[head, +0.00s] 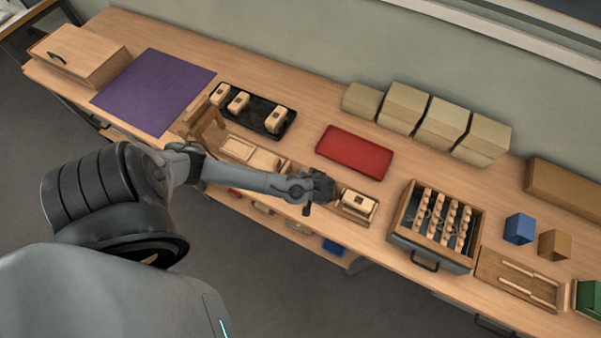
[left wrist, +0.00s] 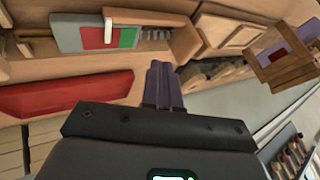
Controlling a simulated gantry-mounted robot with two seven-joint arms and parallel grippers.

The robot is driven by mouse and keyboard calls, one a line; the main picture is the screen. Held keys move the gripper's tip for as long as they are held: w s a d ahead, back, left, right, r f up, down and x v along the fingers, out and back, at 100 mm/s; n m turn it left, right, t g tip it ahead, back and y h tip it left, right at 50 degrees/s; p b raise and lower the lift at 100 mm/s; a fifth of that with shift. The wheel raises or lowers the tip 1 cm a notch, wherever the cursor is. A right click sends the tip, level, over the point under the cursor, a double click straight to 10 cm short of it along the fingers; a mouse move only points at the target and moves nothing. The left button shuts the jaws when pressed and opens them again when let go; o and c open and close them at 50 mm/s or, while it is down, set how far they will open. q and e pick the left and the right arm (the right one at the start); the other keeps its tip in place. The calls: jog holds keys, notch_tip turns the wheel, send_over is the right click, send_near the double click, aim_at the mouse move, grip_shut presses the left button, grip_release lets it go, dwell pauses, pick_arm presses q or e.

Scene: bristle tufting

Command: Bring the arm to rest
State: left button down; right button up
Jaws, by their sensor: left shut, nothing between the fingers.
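My left arm comes in from the left in the head view and reaches over the front part of the bench. My left gripper (head: 312,196) is above the bench's front edge, just left of a wooden block in a small wooden holder (head: 357,204). In the left wrist view its two dark fingers (left wrist: 162,84) are together, with nothing between them. Its fingertips are hard to make out in the head view. My right gripper is in neither view.
A red tray (head: 354,153) lies behind the gripper. A black tray (head: 258,108) with wooden blocks is at back left, beside a purple mat (head: 153,91). An open drawer box (head: 436,222) with rows of wooden pieces stands to the right. Boxes (head: 442,123) line the wall.

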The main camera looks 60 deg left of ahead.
pick_arm(q)
jog(key=s+d+r+g+h, duration=0.1)
jog(key=s+d+h, duration=0.2)
jog(key=s+d, duration=0.45)
jog(key=s+d+r+h, duration=0.15)
jog(key=s+d, duration=0.35)
jog(key=d, duration=0.5)
jog(key=w+r+m+t+h+p, duration=0.2)
jog(key=r+m+p, duration=0.35)
jog(key=r, duration=0.75)
jog(key=w+r+m+t+h+p, duration=0.15)
jog(key=r+m+p, duration=0.45)
jog(key=r, duration=0.7)
notch_tip(320, 180, down, 46)
jog(key=n+b, duration=0.1)
jog(key=b, duration=4.4)
jog(key=shift+w+d+f+t, duration=0.2)
jog(key=shift+w+t, duration=0.15)
jog(key=shift+w, duration=0.05)
